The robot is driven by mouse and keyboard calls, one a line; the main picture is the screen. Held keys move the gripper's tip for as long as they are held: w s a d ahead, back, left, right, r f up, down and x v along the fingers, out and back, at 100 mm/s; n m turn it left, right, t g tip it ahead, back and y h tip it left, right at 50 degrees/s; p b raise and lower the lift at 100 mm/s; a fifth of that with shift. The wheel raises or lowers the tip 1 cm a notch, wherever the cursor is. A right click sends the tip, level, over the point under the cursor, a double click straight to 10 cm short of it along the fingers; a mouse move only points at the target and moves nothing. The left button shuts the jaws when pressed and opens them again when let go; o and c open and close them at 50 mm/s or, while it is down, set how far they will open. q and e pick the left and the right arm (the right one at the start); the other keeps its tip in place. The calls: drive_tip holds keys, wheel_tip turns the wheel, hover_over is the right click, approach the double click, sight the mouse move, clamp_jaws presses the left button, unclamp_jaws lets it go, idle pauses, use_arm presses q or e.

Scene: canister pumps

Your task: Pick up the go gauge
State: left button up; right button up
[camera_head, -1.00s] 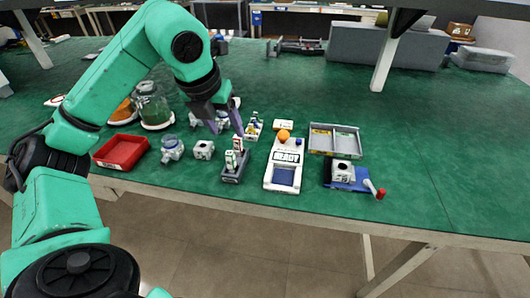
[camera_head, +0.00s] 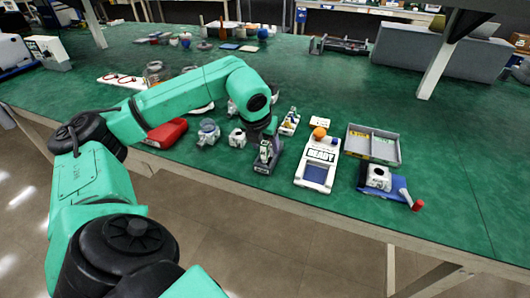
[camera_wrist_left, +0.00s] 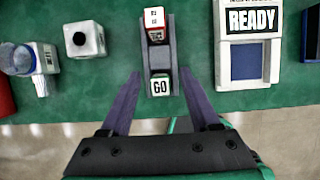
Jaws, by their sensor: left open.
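The go gauge (camera_wrist_left: 160,87), a pale block marked GO with a green part, stands at the near end of a dark grey gauge stand (camera_wrist_left: 158,55). A red and white gauge (camera_wrist_left: 154,22) stands at the stand's far end. My left gripper (camera_wrist_left: 158,76) is open, with its two purple-grey fingers on either side of the go gauge and a gap showing on both sides. In the head view, the left gripper (camera_head: 267,140) is low over the stand (camera_head: 266,160) and partly hides the gauges. My right gripper is not in view.
A white device with a READY display (camera_head: 318,163) stands right of the stand. A white block (camera_head: 237,137) and a clear-topped pump (camera_head: 208,132) are to the left, beside a red tray (camera_head: 166,133). A grey divided tray (camera_head: 372,145) stands farther right. The table's front edge is close.

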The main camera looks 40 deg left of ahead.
use_arm(q)
drive_tip(key=shift+r, duration=0.1)
clamp_jaws()
